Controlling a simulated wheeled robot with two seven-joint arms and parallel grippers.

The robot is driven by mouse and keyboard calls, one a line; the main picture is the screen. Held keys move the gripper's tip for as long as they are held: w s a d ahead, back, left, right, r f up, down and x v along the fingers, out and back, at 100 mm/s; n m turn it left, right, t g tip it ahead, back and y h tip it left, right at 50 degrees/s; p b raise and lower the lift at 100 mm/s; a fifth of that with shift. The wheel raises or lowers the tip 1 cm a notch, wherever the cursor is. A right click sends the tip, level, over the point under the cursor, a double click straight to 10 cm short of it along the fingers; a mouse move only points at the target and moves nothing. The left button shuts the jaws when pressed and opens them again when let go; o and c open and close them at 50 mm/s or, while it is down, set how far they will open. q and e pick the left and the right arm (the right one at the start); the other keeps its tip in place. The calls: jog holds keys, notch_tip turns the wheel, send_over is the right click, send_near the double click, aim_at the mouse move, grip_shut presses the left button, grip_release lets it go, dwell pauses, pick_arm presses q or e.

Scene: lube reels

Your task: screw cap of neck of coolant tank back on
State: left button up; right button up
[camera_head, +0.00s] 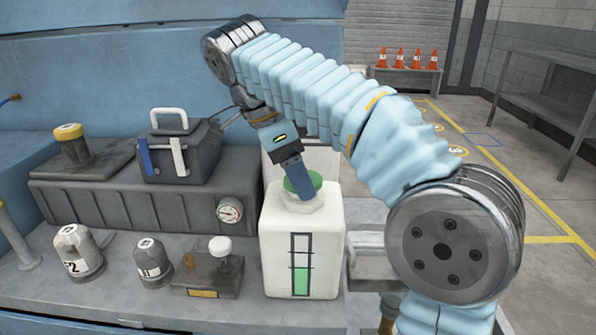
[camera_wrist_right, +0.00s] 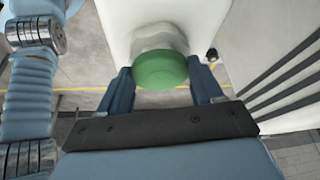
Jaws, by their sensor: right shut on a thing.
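The white coolant tank (camera_head: 275,250) stands upright at the right end of the bench, with a level window showing green in its lower half. The green cap (camera_head: 313,181) is at the tank's neck (camera_head: 302,203), at the top. My right gripper (camera_head: 300,188) reaches down from above and is shut on the cap. In the right wrist view the cap (camera_wrist_right: 160,70) lies between the two fingers, with the pale neck (camera_wrist_right: 158,38) just beyond it. I cannot tell how far the cap is threaded. My left gripper is not in view.
A dark box with a white handle (camera_head: 180,150) and a yellow-capped reservoir (camera_head: 72,146) stand on the grey unit with a gauge (camera_head: 230,210). Two capped bottles (camera_head: 78,252) and a small block with a white knob (camera_head: 210,268) stand left of the tank.

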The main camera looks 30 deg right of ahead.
jog(key=shift+w+m+g, duration=0.1)
jog(key=shift+m+g, duration=0.3)
jog(key=shift+m, duration=0.7)
jog(key=o, duration=1.3)
jog(key=shift+o, duration=0.4)
